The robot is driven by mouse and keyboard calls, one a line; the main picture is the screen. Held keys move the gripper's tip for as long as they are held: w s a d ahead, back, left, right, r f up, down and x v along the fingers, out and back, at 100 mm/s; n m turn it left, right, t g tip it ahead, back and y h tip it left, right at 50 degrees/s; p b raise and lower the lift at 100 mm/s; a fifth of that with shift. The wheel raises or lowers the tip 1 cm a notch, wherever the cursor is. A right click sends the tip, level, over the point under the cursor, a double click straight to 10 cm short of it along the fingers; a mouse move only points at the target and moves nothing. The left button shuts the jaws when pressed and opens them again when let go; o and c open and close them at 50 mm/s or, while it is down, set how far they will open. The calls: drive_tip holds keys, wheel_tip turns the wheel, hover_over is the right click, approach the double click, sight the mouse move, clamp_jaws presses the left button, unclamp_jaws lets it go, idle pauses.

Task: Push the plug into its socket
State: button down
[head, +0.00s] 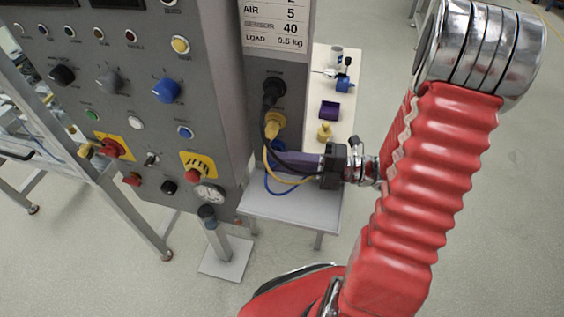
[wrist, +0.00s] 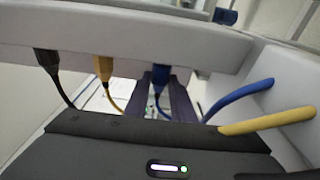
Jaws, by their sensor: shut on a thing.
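In the head view, my gripper (head: 290,157) reaches left to the side face of the grey panel. Its purple fingers also show in the wrist view (wrist: 166,95). They are shut on the blue plug (wrist: 160,76), whose far end meets the panel face; I cannot tell how deep it sits. The blue plug shows partly in the head view (head: 278,146), below the yellow plug. The yellow plug (wrist: 104,68) and black plug (wrist: 48,64) are at the panel beside it, with cables hanging from them. The blue plug's socket is hidden.
The grey panel (head: 221,140) carries several knobs and buttons. A narrow table (head: 290,208) stands below my gripper. A purple box (head: 329,110) and a yellow object (head: 324,131) are behind my gripper. Blue (wrist: 240,99) and yellow (wrist: 268,121) cables loop close to my gripper.

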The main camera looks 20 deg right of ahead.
drive_tip(key=shift+w+d, duration=0.2)
drive_tip(key=shift+w, duration=0.15)
drive_tip(key=c, duration=1.4)
unclamp_jaws()
drive_tip(key=shift+c, duration=0.2)
drive_tip(key=shift+d, duration=0.1)
drive_tip(key=v, duration=1.3)
drive_tip(key=shift+s+d, duration=0.2)
drive_tip(key=shift+d, duration=0.05)
drive_tip(key=shift+a, duration=0.1)
